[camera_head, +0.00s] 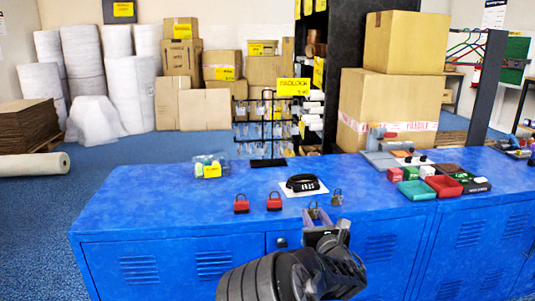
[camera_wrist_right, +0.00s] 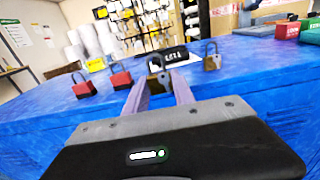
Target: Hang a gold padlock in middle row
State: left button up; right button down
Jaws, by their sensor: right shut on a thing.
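My right gripper (camera_head: 317,214) is low over the front of the blue counter. Its fingers are shut on a small padlock, which shows between the fingertips in the right wrist view (camera_wrist_right: 155,66); its body is partly hidden and looks dark gold. Another brass-brown padlock (camera_head: 337,197) stands on the counter just right of the gripper, and it also shows in the wrist view (camera_wrist_right: 211,60). Two red padlocks (camera_head: 241,204) (camera_head: 274,201) stand to the left. The black wire rack (camera_head: 268,125) with a yellow padlock sign (camera_head: 293,87) stands at the counter's back, with several hanging items in rows. My left gripper is out of view.
A black combination lock (camera_head: 302,183) lies on a white card behind the gripper. A clear bag with a yellow label (camera_head: 211,169) lies left of the rack. Small boxes and a red tray (camera_head: 443,187) crowd the right.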

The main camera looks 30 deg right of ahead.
jog(key=a+f+n+y, duration=0.1)
jog(key=a+f, duration=0.3)
jog(key=a, duration=0.5)
jog(key=a+f+n+y, duration=0.1)
jog(key=a+f+y, duration=0.2)
jog(key=a, duration=0.6)
jog(key=a+f+n+t+y, duration=0.1)
jog(key=a+f, duration=0.5)
jog(key=a, duration=0.3)
jog(key=shift+a+n+y, duration=0.15)
jog(key=shift+n+y, duration=0.25)
jog(key=shift+w+a, duration=0.1)
jog(key=shift+w, duration=0.05)
